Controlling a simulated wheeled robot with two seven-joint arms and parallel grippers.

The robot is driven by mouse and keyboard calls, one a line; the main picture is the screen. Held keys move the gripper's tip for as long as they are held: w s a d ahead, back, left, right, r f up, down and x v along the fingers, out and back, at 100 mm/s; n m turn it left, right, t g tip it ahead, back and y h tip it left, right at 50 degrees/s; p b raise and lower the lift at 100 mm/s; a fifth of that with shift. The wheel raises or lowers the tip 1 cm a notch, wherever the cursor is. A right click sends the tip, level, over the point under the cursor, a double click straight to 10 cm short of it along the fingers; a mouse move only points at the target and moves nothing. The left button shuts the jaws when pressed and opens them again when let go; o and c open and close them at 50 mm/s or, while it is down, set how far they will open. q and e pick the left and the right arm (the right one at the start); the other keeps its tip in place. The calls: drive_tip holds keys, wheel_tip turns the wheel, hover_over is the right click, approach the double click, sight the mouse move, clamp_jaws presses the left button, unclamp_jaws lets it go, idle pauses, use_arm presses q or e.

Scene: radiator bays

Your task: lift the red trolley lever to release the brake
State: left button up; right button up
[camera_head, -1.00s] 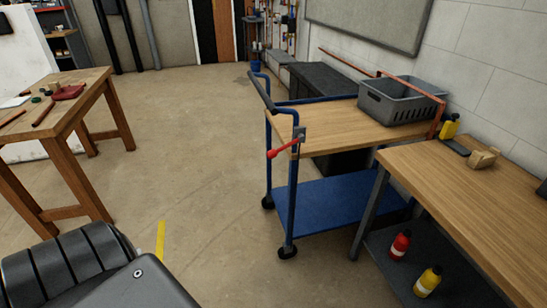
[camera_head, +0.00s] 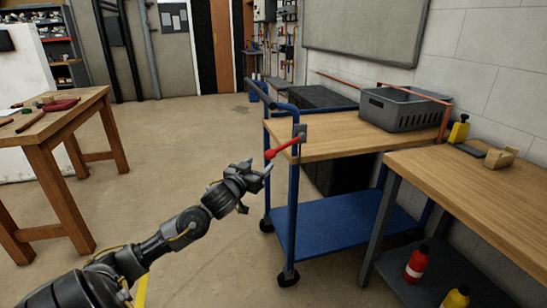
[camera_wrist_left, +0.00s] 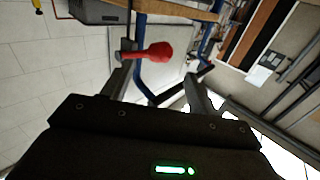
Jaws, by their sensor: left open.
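The red trolley lever (camera_head: 284,148) sticks out from a grey bracket on the near corner post of the blue trolley (camera_head: 345,225). It slants down to the left to a thicker red end. My left gripper (camera_head: 262,178) is open and empty, just left of and below the lever's end in the head view. In the left wrist view the red lever (camera_wrist_left: 152,52) shows beyond the space between the open fingers (camera_wrist_left: 160,88), nearer the left finger. I see no contact between the fingers and the lever. My right gripper is not in view.
A grey crate (camera_head: 395,108) stands on the trolley's wooden top. A wooden workbench (camera_head: 470,190) stands close on the right, with red and yellow bottles below. Another wooden table (camera_head: 60,130) is at the left. The floor between is clear.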

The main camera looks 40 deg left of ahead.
sight(273, 151)
use_arm(q)
drive_tip(key=b+x, duration=0.1)
drive_tip(key=x, duration=0.9)
drive_tip(key=shift+w, duration=0.35)
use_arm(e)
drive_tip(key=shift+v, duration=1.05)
use_arm(q)
drive_tip(key=shift+a, duration=0.1)
clamp_jaws()
drive_tip(key=shift+r, duration=0.1)
